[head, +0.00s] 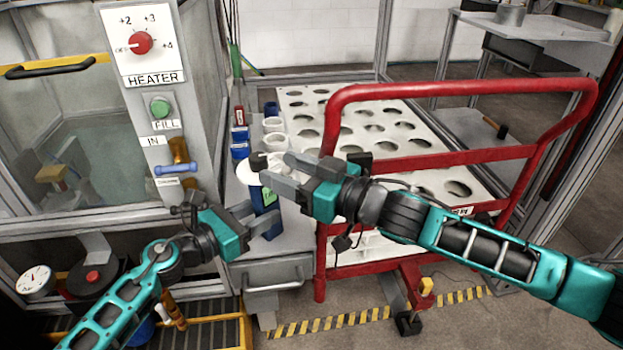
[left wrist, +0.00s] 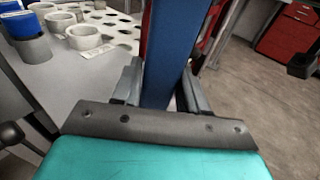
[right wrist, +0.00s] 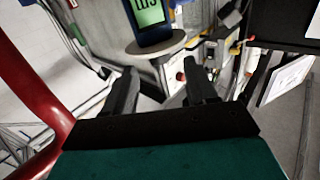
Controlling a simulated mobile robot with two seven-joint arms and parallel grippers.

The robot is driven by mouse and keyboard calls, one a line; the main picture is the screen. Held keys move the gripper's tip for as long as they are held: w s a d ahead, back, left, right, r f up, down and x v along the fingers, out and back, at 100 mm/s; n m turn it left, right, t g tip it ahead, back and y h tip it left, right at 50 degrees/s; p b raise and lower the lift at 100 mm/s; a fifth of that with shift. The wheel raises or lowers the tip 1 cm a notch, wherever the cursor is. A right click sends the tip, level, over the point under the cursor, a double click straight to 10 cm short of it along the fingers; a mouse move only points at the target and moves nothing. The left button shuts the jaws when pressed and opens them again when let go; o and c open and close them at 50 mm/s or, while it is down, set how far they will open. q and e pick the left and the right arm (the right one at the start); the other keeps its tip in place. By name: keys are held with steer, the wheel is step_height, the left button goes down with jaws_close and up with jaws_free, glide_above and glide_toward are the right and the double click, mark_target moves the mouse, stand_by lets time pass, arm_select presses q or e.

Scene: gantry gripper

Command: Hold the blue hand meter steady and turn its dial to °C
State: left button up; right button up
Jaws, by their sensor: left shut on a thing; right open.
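The blue hand meter (head: 264,199) stands upright above the grey bench at the left, its green screen showing. My left gripper (head: 260,216) is shut on its lower body; in the left wrist view the blue meter (left wrist: 169,55) sits between the fingers. My right gripper (head: 272,172) is open beside the meter's upper part and hides some of it. In the right wrist view the meter (right wrist: 150,22) is beyond the open fingers (right wrist: 160,85), near the top edge, with nothing between the fingertips.
The heater panel (head: 146,50) with a red knob stands left of the meter. A red cart rail (head: 455,90) rises close to my right gripper.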

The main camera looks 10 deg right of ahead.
mark_target(262, 162)
steer(key=v, duration=0.5)
steer(key=shift+s+d, duration=0.25)
steer(key=shift+s, duration=0.1)
steer(key=w+a+t+h, duration=0.1)
steer(key=w+a, duration=0.1)
steer(key=a, duration=0.1)
steer(key=w+a+m+t+h, duration=0.1)
steer(key=w+a+h, duration=0.1)
steer(key=w+a, duration=0.1)
steer(key=w+a+m+t+h, duration=0.1)
steer(key=w+a, duration=0.2)
steer(key=shift+w+r+t, duration=0.15)
steer(key=shift+t, duration=0.15)
stand_by(0.4)
